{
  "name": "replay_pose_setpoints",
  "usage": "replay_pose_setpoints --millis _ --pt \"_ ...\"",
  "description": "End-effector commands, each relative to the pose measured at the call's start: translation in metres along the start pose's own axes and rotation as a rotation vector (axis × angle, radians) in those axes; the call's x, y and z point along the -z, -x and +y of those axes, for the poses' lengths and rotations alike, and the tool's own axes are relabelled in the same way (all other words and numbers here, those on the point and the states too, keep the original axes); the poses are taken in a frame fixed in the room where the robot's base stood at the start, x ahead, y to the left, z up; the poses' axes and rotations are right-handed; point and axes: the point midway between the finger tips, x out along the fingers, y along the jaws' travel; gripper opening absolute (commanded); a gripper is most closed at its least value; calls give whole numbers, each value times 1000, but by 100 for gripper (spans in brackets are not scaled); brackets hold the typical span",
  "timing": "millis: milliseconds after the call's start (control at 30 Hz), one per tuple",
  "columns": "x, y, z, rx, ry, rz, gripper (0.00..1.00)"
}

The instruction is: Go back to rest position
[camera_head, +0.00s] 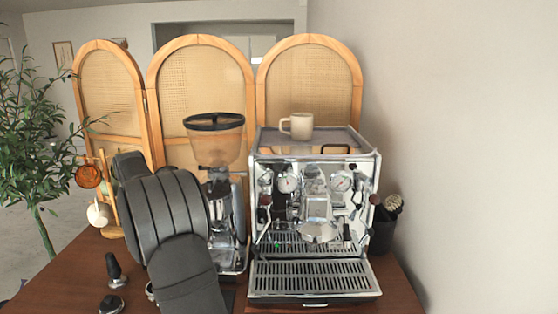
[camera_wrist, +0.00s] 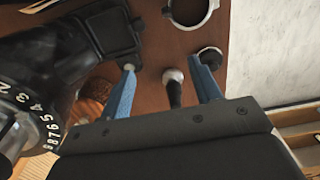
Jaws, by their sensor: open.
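My gripper (camera_wrist: 162,65) shows in the wrist view with its two blue fingers spread apart and nothing clasped between them. A small tool with a black handle (camera_wrist: 174,92) and a pale metal end appears in the gap, on the wooden counter beyond the fingers. In the head view, my dark arm fills the left centre, in front of the grinder, and hides the gripper. The espresso machine (camera_head: 314,276) stands right of the arm, with a beige mug (camera_head: 298,126) on top.
The grinder (camera_head: 215,142) stands close to my arm; its numbered dial (camera_wrist: 34,128) shows at left in the wrist view. A black-handled tool (camera_head: 115,270) and a round black piece (camera_head: 111,304) are on the counter (camera_head: 65,275). A cup stand (camera_head: 110,190) is at left.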

Motion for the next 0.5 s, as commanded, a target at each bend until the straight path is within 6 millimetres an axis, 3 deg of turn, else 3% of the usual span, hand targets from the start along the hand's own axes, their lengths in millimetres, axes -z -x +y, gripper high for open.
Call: replay_pose_setpoints --millis 467,500 --pt "-37 10 -62 2 -2 -16 58" --pt "-37 0 -60 6 -2 -19 58"
